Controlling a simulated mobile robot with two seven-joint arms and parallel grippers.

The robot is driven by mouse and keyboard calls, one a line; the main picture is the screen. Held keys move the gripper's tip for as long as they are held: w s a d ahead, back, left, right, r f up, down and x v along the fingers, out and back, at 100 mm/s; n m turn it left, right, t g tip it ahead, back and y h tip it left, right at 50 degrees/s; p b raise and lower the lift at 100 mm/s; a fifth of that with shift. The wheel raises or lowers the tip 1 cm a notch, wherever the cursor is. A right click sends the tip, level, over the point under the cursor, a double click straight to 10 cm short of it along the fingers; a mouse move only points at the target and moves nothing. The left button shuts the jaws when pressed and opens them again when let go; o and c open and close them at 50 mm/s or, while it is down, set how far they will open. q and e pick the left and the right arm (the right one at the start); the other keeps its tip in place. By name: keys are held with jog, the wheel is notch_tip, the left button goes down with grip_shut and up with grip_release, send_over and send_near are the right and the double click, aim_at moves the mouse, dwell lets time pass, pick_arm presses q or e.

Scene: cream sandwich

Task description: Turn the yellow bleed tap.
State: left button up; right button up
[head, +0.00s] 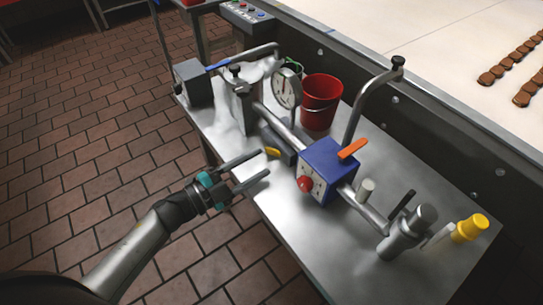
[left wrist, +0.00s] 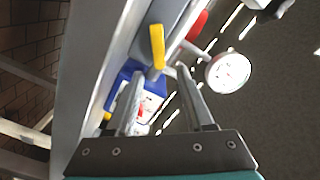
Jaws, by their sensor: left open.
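In the left wrist view the yellow tap lever (left wrist: 157,45) stands just beyond the fingertips, roughly in line with the gap of the left gripper (left wrist: 160,72). I cannot tell whether a finger touches it. My right gripper is out of view.
A blue box (head: 325,165) with an orange lever (head: 353,148) and a red knob (head: 305,184) sits right of the tap. Behind are a pressure gauge (head: 287,88) and a red bucket (head: 321,101). Tiled floor left is clear.

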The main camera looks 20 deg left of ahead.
aim_at(276, 154)
pick_arm(q)
jog(key=x, duration=0.3)
jog(key=shift+w+d, duration=0.25)
jog(key=shift+w, duration=0.05)
jog(key=shift+w+d, duration=0.3)
jog(key=shift+w, duration=0.05)
grip_shut()
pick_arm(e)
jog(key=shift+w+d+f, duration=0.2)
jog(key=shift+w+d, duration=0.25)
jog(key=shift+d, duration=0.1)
